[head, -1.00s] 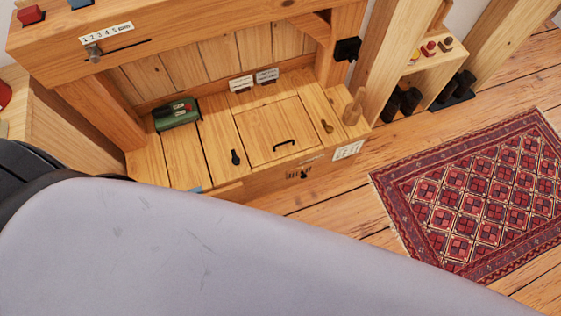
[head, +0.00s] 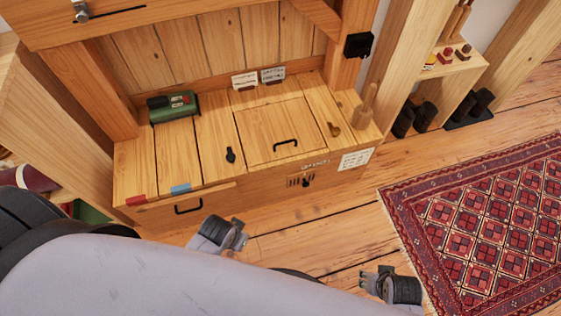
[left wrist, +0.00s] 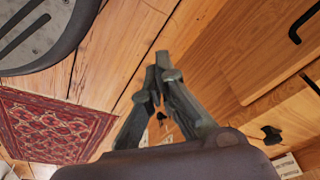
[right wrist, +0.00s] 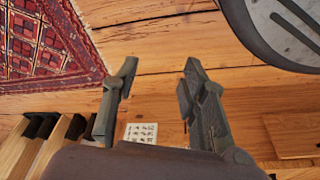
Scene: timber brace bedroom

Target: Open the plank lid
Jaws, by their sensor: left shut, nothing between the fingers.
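The plank lid (head: 270,128) is a square wooden panel set in the top of a wooden chest, with a black handle (head: 285,143) near its front edge. It lies flat and closed. A black latch-like piece (head: 231,155) is on the planks left of it, and a brown one (head: 334,129) is to its right. My left gripper (head: 237,239) is in front of the chest, below the lid in the picture. Its fingers are together and empty in the left wrist view (left wrist: 157,75). My right gripper (head: 378,283) is over the floor near the rug. The right wrist view shows its fingers (right wrist: 157,78) apart and empty.
A green box-like device (head: 175,107) sits at the back left of the chest top. A drawer with a black handle (head: 188,206) is at the front left. A wooden peg (head: 364,108) stands at the right end. The patterned rug (head: 490,225) lies right on open floor.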

